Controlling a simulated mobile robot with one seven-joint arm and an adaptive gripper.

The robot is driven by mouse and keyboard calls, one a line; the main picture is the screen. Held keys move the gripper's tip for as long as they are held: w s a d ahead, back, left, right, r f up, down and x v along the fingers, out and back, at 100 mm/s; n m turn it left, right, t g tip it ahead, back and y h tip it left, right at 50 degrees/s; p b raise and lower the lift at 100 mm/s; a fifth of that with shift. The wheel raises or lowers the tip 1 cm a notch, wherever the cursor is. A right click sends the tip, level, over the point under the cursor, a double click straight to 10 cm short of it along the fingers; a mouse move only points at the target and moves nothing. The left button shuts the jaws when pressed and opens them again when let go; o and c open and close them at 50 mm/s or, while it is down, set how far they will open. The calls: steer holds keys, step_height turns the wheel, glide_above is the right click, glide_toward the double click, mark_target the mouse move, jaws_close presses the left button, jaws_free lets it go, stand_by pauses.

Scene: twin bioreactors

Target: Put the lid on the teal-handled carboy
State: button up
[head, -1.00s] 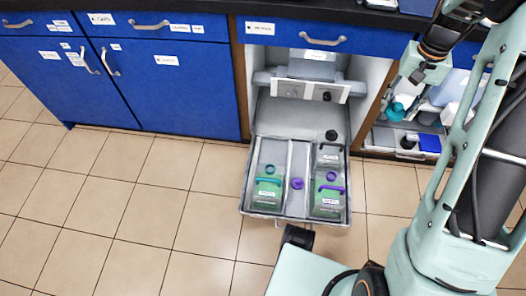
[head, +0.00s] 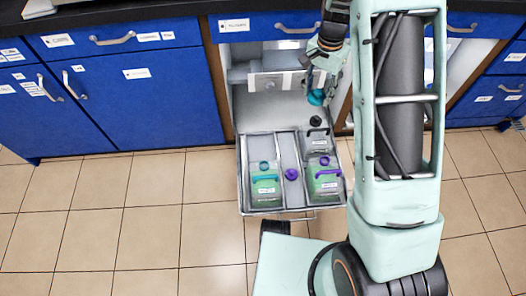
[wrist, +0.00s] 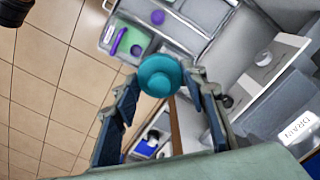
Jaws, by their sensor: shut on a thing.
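My gripper (head: 319,86) is shut on a teal lid (head: 316,98), held in the air over the back right of the open drawer. In the wrist view the teal lid (wrist: 160,76) sits between the fingertips. The teal-handled carboy (head: 265,188), with green contents, stands in the drawer's left compartment, to the left of and nearer than my gripper. Its teal-blue neck (head: 264,166) shows behind the handle, with no lid in hand near it. I cannot make out this carboy in the wrist view.
A purple lid (head: 291,174) lies in the middle compartment. The drawer's front wall (head: 280,212) and dividers stand around them. Floor to the left is free.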

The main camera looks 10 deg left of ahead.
steer(key=s+a+f+m, duration=0.3)
steer(key=a+f+m, duration=0.7)
steer(key=f, duration=0.3)
steer(key=m+b, duration=0.1)
steer(key=m, duration=1)
glide_toward(264, 165)
steer(key=shift+f+b, duration=2.45)
steer(key=shift+f, duration=0.6)
steer(key=shift+f, duration=0.5)
steer(key=o, duration=0.9)
steer(key=shift+o, duration=0.4)
steer(key=o, duration=0.4)
